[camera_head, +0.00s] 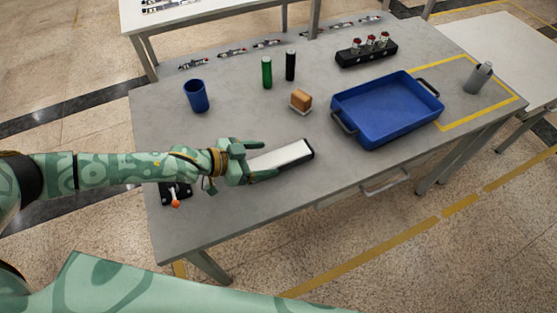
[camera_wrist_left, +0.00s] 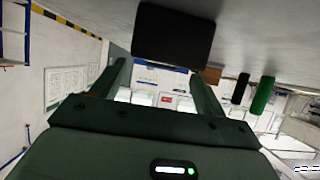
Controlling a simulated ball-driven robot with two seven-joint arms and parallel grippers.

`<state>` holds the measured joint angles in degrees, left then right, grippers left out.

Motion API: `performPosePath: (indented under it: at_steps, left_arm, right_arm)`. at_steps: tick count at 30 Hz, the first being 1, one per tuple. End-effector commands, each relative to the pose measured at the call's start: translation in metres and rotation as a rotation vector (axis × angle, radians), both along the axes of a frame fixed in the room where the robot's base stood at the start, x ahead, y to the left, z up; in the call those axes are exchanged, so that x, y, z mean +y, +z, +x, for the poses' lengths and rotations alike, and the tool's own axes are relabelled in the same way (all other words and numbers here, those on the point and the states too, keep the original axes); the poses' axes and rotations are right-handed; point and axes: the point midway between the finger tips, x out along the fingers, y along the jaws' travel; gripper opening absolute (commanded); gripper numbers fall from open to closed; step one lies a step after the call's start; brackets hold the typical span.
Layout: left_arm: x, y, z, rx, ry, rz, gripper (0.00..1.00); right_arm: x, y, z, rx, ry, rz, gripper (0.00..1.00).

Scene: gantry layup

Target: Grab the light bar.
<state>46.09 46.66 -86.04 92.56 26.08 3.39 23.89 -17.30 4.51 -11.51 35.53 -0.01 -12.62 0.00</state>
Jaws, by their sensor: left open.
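The light bar (camera_head: 284,157), a long bar with a white top and black ends, lies on the grey table near its front edge. In the left wrist view a dark block, seemingly its near end (camera_wrist_left: 174,34), fills the top middle, just beyond the fingertips. My left gripper (camera_head: 267,160) is open at the left end of the bar, its fingers pointing along it. It also shows in the left wrist view (camera_wrist_left: 159,72) with nothing clearly between its fingers. I cannot tell whether a finger touches the bar. My right gripper is not in view.
A blue tray (camera_head: 375,133) stands right of the bar. Behind are an orange-brown block (camera_head: 301,98), a green cylinder (camera_head: 267,72), a black cylinder (camera_head: 290,65) and a blue cup (camera_head: 196,96). A black rack (camera_head: 366,54) and grey container (camera_head: 478,78) stand farther back.

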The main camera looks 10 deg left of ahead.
Motion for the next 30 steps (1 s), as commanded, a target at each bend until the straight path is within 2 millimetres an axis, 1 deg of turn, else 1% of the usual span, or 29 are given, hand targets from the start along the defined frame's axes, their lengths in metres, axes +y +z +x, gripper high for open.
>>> performPosePath:
  at_steps: [1,3,6,13,14,15,17,18,19,22,23,27,30]
  left_arm:
    - [-0.009,-0.007,0.004,0.002,-0.001,-0.002,0.73]
    - [-0.016,-0.011,0.009,0.001,-0.001,-0.002,0.73]
    - [-0.022,-0.013,0.014,0.0,-0.001,0.0,0.73]
    - [-0.023,-0.012,0.014,0.0,-0.001,0.0,0.73]
    - [-0.023,-0.012,0.014,0.0,-0.001,0.0,0.65]
    - [-0.023,-0.012,0.014,0.0,-0.001,0.0,0.54]
    - [-0.022,-0.012,0.014,0.0,-0.001,0.0,0.37]
    - [-0.022,-0.012,0.014,0.0,-0.001,0.0,0.26]
    - [-0.022,-0.012,0.014,0.0,-0.001,0.0,0.2]
    - [-0.023,-0.012,0.014,-0.001,-0.001,-0.001,0.19]
    - [-0.023,-0.012,0.014,-0.001,-0.001,-0.001,0.15]
    - [-0.022,-0.011,0.014,-0.001,-0.001,-0.001,0.15]
    - [-0.022,-0.006,0.015,-0.002,-0.001,0.0,0.15]
  right_arm:
    - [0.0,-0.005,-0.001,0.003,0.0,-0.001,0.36]
    - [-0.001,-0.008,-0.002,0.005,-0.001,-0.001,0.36]
    - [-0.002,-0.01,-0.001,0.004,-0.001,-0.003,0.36]
    - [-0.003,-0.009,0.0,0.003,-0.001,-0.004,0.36]
    - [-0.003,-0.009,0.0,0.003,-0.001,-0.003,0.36]
    - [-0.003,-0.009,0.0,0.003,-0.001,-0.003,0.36]
    - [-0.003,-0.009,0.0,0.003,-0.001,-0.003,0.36]
    - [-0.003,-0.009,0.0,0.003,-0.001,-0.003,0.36]
    - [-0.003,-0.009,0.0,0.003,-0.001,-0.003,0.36]
    - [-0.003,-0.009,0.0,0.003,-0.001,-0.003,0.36]
    - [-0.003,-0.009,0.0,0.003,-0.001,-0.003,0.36]
    - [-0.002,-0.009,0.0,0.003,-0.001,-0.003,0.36]
    - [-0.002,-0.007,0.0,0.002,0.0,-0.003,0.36]
